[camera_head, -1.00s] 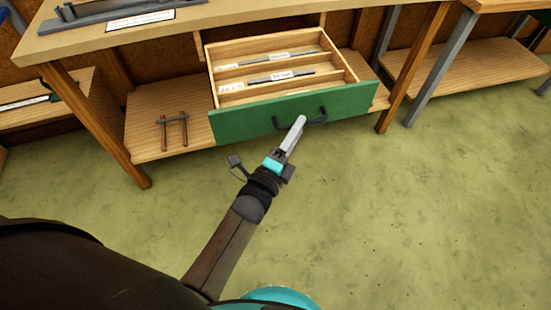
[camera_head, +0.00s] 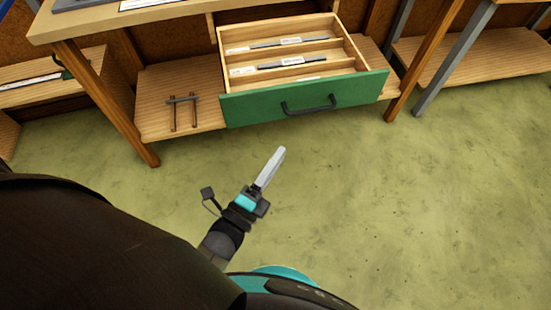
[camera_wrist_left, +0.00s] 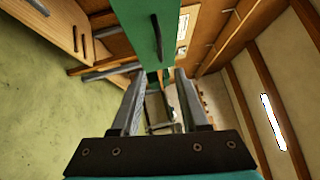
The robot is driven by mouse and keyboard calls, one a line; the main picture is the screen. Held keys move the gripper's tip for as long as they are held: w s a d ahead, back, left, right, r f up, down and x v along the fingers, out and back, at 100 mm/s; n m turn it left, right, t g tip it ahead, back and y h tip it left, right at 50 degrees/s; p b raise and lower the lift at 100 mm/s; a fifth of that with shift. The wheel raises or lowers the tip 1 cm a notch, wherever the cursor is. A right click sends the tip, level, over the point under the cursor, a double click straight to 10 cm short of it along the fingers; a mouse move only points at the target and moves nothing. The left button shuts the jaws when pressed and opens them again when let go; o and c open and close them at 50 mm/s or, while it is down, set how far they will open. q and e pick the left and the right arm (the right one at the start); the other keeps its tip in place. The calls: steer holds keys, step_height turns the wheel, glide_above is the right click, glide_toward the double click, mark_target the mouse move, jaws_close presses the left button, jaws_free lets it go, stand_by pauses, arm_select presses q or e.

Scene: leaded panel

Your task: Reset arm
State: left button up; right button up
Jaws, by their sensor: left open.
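My left gripper (camera_head: 271,168) is over the green floor, in front of the drawer and apart from it. In the left wrist view its two fingers (camera_wrist_left: 157,100) stand apart with nothing between them. The pulled-out drawer (camera_head: 300,100) has a green front and a dark bar handle (camera_head: 308,106). The drawer front also shows in the left wrist view (camera_wrist_left: 140,22), with its handle (camera_wrist_left: 157,37) beyond the fingers. My right gripper is in neither view.
The drawer holds several thin labelled strips (camera_head: 290,62) in wooden compartments. A small clamp-like frame (camera_head: 184,112) lies on the lower shelf (camera_head: 150,88). Table legs (camera_head: 105,105) stand left and right. The floor (camera_head: 420,210) at right is clear.

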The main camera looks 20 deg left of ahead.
arm_select(q)
steer(key=shift+f, duration=0.1)
steer(key=s+a+f+n+g+y, duration=0.15)
steer(key=s+f+n+g, duration=0.35)
steer(key=f, duration=0.7)
steer(key=s+a+f+n+g+y, duration=0.15)
steer(key=f+n+g, duration=0.35)
steer(key=f, duration=0.7)
steer(key=s+a+f+n+g, duration=0.3)
steer(key=s+a+f+n, duration=0.1)
steer(key=s, duration=0.4)
steer(key=s+a+f+n+g+y, duration=0.1)
steer(key=s+a+f+n+g, duration=0.3)
steer(key=s, duration=0.4)
step_height(320, 180, down, 2)
steer(key=shift+s+a+f+n, duration=0.15)
steer(key=shift+n, duration=0.65)
